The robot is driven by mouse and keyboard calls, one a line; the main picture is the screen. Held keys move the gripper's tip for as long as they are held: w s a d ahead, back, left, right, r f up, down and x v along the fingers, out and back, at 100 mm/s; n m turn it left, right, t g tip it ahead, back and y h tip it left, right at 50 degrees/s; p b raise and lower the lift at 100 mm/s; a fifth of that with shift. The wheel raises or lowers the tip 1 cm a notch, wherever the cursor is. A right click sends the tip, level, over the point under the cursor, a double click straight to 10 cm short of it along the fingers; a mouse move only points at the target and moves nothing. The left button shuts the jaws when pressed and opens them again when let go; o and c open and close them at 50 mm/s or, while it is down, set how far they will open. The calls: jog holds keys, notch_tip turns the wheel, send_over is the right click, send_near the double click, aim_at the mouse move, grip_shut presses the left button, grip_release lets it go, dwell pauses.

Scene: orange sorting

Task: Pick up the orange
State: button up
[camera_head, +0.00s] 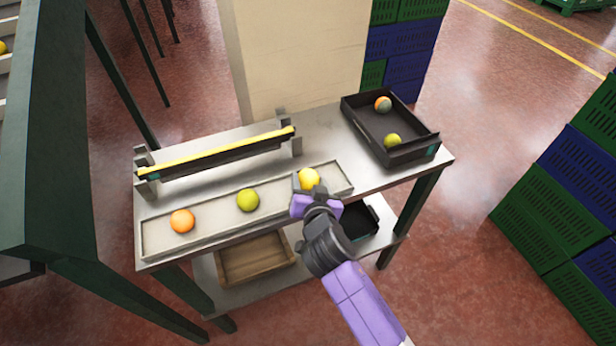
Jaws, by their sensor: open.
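An orange (182,221) lies at the left end of a long shallow tray (215,216) on the metal table. A yellow-green fruit (248,200) lies near the tray's middle, and a yellow fruit (309,178) lies toward its right end. My gripper (303,190) is open at the yellow fruit, far to the right of the orange. Whether a finger touches the yellow fruit is hard to tell. One more orange-coloured fruit (382,104), with a greyish patch, lies in the black crate (418,150) at the back right, with a yellow-green fruit (392,141).
A raised bar with a yellow top (215,150) stands behind the tray. A wooden box (254,262) and a black bin (358,222) sit on the lower shelf. A dark green frame (50,140) stands at the left; stacked green and blue crates (560,190) stand at the right.

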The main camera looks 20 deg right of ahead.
jog(key=c, duration=1.1)
